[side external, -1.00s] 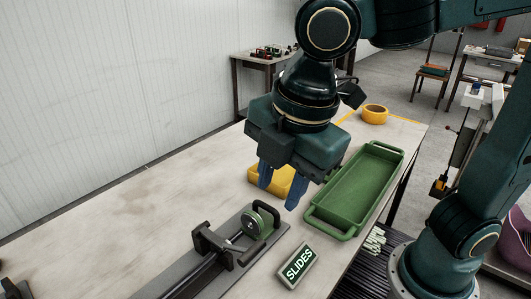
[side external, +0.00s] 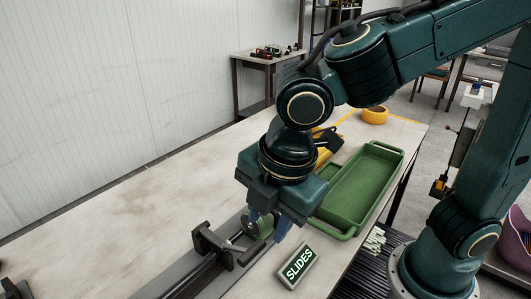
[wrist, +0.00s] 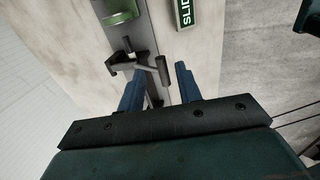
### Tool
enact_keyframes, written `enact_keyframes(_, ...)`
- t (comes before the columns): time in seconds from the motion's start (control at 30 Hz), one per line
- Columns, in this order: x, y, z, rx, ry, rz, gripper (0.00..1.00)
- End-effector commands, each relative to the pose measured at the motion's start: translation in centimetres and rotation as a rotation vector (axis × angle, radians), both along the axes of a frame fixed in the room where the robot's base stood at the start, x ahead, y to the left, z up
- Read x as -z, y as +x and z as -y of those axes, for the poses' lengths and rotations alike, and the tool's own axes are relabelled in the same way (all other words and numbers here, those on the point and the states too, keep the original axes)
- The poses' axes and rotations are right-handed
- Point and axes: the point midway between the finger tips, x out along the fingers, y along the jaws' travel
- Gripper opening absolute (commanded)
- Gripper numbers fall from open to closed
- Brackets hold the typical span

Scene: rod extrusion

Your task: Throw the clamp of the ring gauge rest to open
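The ring gauge rest stands on a dark rail (side external: 190,277). It has a black bracket (side external: 208,240), also in the wrist view (wrist: 118,62), and a grey lever with a crossbar end (wrist: 162,70). A green round part (side external: 258,224) sits farther along the rail and shows at the top of the wrist view (wrist: 118,14). My gripper (side external: 268,226) is low over the rail, its blue fingers pointing down and apart. In the wrist view the lever's end lies just ahead of the gap between the fingertips (wrist: 158,80). I cannot tell whether they touch.
A sign reading SLIDES (side external: 298,265) lies right of the rail. A green tray (side external: 365,185) stands behind it, with a yellow bin (side external: 328,150) partly hidden by my arm and a yellow roll (side external: 375,115) farther back.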

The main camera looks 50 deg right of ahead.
Motion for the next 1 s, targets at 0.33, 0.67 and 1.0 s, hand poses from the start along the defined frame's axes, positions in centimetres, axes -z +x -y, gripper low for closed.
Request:
enact_keyframes(0.33,5.0,1.0,0.1,0.002,-0.002,-0.002,0.35)
enact_keyframes(0.67,6.8,1.4,0.0,0.001,0.0,-0.001,0.35)
enact_keyframes(1.0,6.8,1.4,0.0,0.001,0.001,0.0,0.17)
